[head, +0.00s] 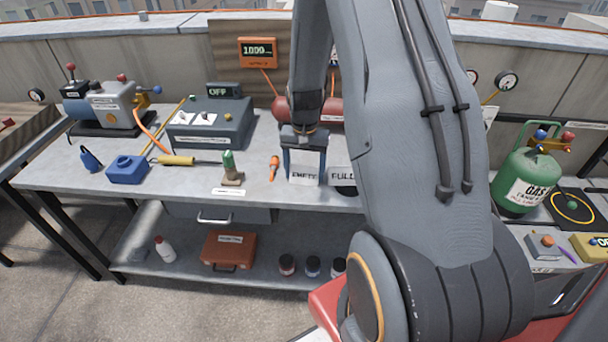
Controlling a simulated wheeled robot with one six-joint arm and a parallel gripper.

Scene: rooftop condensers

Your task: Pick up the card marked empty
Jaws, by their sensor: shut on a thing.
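The card marked empty (305,176) is a small white card with dark lettering, in the middle of the workbench in the head view. My gripper (304,158) is right over it, pointing down, and is shut on the card. The gripper's fingers stand at the card's upper part. I cannot tell whether the card's lower edge still touches the bench. A second white card marked full (342,176) stands just to its right, partly hidden by my arm.
An orange-handled tool (273,168) and a green-topped item (231,168) lie left of the cards. A grey box with an OFF display (210,124), a red cylinder (327,112) and a vacuum pump (105,103) stand behind. A green gas tank (525,180) is at right.

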